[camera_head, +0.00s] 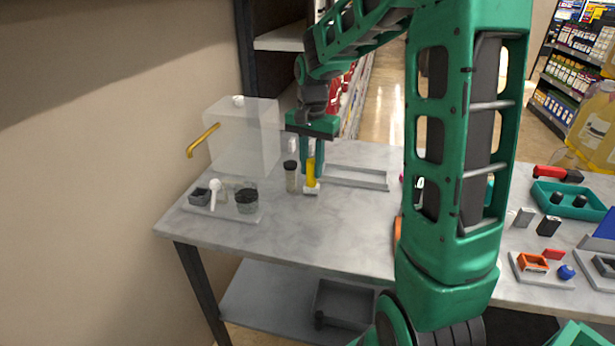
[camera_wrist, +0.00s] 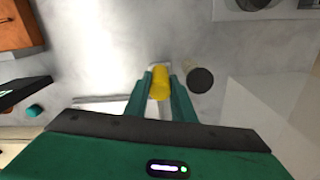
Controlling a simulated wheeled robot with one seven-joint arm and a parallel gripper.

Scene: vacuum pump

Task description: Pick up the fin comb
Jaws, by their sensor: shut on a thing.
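The fin comb, seen as a yellow upright piece with a pale foot (camera_head: 311,178), is at the back of the grey table, left of its centre. My gripper (camera_head: 312,170) points straight down over it, with one finger on each side. In the wrist view my gripper (camera_wrist: 160,82) is shut on the yellow piece (camera_wrist: 160,84). The piece looks upright. Its pale foot is at or very near the tabletop; I cannot tell whether it touches. Its upper end is partly hidden by my fingers.
A dark-capped clear vial (camera_head: 291,177) stands close to the left of my gripper. A translucent tank (camera_head: 240,135) with a brass pipe stands behind left. A small tray (camera_head: 222,213) holds cups and a white spoon. A grey shallow tray (camera_head: 352,184) lies right. The front left tabletop is clear.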

